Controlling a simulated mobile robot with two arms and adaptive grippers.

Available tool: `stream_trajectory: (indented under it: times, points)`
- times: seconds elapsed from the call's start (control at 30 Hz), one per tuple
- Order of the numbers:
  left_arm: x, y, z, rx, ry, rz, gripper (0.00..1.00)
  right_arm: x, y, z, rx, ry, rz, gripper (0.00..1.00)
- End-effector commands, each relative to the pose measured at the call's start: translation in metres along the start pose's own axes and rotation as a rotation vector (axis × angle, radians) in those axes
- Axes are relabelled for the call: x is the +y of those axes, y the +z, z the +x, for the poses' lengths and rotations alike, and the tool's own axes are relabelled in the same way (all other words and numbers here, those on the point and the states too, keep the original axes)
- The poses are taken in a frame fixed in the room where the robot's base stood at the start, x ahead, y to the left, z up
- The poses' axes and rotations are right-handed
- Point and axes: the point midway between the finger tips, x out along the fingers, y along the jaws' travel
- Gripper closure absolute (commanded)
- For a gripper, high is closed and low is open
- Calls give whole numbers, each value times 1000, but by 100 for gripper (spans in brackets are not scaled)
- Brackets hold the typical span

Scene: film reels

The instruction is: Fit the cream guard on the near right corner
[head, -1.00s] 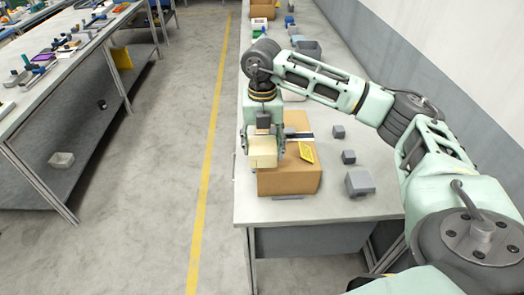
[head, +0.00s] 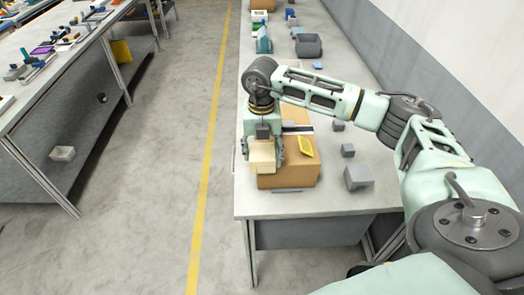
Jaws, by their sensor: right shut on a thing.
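The cream guard (head: 262,157) is a small pale block-like piece in my right gripper (head: 264,150). The gripper points down, its dark fingers on either side of the guard. It is over the left end of the near edge of a brown cardboard box (head: 290,178). The guard overlaps the box's near left corner in the picture. I cannot tell whether it touches the box, and the gripper hides that corner. The box's near right corner in the picture is bare. My left gripper is not in view.
The box stands on a grey bench (head: 300,208) near its front left edge. A yellow piece (head: 306,146) is on the box top. Grey blocks (head: 358,176) lie right of the box. A grey bin (head: 308,45) and small items are farther back.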

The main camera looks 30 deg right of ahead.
Motion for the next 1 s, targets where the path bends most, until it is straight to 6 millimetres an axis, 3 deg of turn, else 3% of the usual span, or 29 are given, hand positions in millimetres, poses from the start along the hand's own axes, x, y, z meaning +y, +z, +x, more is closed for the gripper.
stream_trajectory:
  times: [0.13,0.17,0.33,0.73,0.87,1.0]
  points:
    - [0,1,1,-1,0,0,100,0,0,1,0,1,0,68]
    - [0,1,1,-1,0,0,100,0,0,1,0,0,0,40]
    - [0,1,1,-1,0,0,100,0,0,1,0,0,0,25]
    - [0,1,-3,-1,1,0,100,0,0,-3,0,1,0,23]
    - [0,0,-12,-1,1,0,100,0,1,-17,-2,2,0,23]
    - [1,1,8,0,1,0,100,1,1,-42,-5,5,-1,23]
